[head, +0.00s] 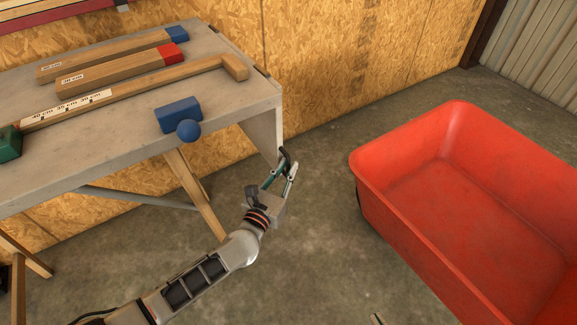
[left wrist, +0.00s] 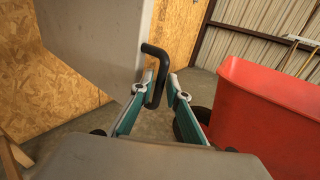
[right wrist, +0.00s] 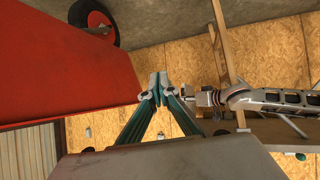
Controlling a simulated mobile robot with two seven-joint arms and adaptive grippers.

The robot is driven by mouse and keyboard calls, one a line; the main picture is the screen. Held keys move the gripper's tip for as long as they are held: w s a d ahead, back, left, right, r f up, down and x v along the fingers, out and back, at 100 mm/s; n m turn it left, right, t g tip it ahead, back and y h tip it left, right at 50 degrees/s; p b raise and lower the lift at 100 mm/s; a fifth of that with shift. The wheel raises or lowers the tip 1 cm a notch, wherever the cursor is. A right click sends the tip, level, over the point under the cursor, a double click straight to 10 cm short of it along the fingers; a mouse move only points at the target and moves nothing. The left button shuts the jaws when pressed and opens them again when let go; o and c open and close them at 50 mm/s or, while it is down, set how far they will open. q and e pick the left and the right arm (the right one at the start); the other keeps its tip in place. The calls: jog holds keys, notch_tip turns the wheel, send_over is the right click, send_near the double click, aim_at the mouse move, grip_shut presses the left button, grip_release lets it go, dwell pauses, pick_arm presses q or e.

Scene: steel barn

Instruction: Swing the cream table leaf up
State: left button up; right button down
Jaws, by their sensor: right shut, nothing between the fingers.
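The cream table leaf (head: 262,132) hangs down from the right end of the workbench; its pale panel fills the upper left of the left wrist view (left wrist: 95,40). A black bar handle (left wrist: 152,50) stands out from the leaf's edge and also shows in the head view (head: 287,157). My left gripper (left wrist: 161,80) is at this handle, its fingers apart on either side of the bar; a gap shows on the right side. My right gripper (right wrist: 155,88) is shut and empty, its fingertips together, away from the leaf.
The bench top (head: 110,125) bears wooden sticks, a blue block (head: 178,115), a blue ball (head: 188,131) and a green block (head: 9,143). A large red wheeled tub (head: 400,195) stands to the right. Bare concrete floor lies between bench and tub. A wood-panel wall (head: 320,60) is behind.

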pick_arm(q)
jog(key=shift+w+d, duration=0.25)
jog(key=shift+w, duration=0.25)
